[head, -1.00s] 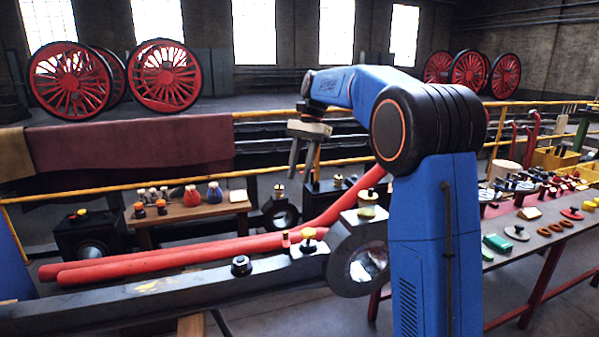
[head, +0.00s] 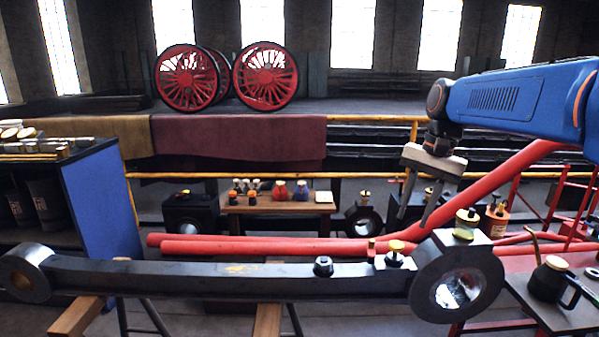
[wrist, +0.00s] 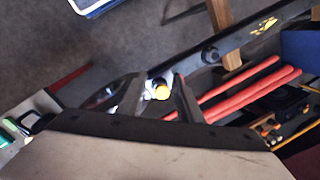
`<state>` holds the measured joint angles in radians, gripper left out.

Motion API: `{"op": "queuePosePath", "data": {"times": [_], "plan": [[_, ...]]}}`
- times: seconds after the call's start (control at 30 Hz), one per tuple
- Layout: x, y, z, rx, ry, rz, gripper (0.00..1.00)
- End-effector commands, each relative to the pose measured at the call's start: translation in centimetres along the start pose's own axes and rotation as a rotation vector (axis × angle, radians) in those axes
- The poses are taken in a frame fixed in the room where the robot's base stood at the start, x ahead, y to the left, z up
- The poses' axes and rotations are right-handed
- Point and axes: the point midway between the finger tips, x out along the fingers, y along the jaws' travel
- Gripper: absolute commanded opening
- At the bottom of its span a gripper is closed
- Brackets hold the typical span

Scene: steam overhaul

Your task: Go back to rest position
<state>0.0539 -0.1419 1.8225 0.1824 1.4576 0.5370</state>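My gripper (head: 418,204) hangs fingers down from my blue arm at the right of the head view, above and behind the big end of a dark connecting rod (head: 190,277). Its two grey fingers are apart with nothing between them. That rod lies level on wooden supports and ends at the right in a round eye.
Two red pipes (head: 250,246) run behind the rod. A small wooden bench (head: 280,207) with jars stands at the back. A blue-sided cabinet (head: 103,200) is at left, and a table with a dark oil can (head: 550,280) at right. Yellow railing crosses behind.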

Motion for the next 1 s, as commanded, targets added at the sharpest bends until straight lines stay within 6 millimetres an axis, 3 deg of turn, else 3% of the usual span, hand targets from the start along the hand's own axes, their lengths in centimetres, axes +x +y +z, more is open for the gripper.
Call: {"op": "queuePosePath", "data": {"times": [0.37, 0.6, 1.0], "plan": [[3.5, 6.7, 7.5, -0.227, 0.165, -0.005, 0.33], [7.0, 10.9, 11.5, -0.380, 0.269, 0.007, 0.33], [13.4, 16.7, 16.2, -0.604, 0.418, 0.043, 0.33]]}}
